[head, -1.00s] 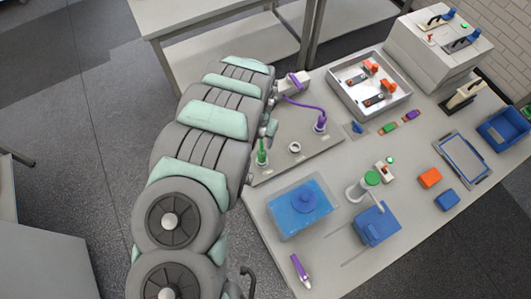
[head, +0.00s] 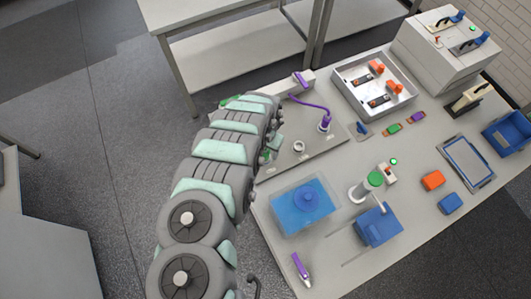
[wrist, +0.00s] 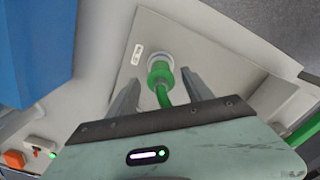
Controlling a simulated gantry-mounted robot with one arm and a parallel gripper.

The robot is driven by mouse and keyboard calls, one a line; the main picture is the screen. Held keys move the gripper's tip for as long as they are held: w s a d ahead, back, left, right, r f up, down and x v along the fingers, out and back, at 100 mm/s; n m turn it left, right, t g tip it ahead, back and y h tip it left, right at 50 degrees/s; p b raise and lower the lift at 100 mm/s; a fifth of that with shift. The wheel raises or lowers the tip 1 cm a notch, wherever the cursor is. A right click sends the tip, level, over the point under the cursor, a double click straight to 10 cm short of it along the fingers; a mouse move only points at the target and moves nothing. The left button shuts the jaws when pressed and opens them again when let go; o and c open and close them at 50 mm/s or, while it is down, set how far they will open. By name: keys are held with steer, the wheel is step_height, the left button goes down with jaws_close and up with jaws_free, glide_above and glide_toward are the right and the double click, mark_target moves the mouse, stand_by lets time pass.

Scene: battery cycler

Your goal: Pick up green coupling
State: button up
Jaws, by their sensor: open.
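The green coupling (wrist: 160,73) shows in the wrist view, seated in a round grey collar on a light plate. A green hose runs from it down toward the palm of my gripper. My gripper (wrist: 161,82) is open, with one grey finger on each side of the coupling and hose. A gap shows on both sides, and I cannot tell the height of the fingertips against the coupling. In the head view my arm hides most of the coupling and the gripper.
In the head view, a purple coupling with a hose (head: 324,124) and an empty ring (head: 299,146) are on the same plate. A large blue block (wrist: 35,45) fills the wrist view's upper left.

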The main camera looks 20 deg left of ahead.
steer(key=shift+f, duration=0.65)
steer(key=shift+c, duration=0.3)
jaws_close()
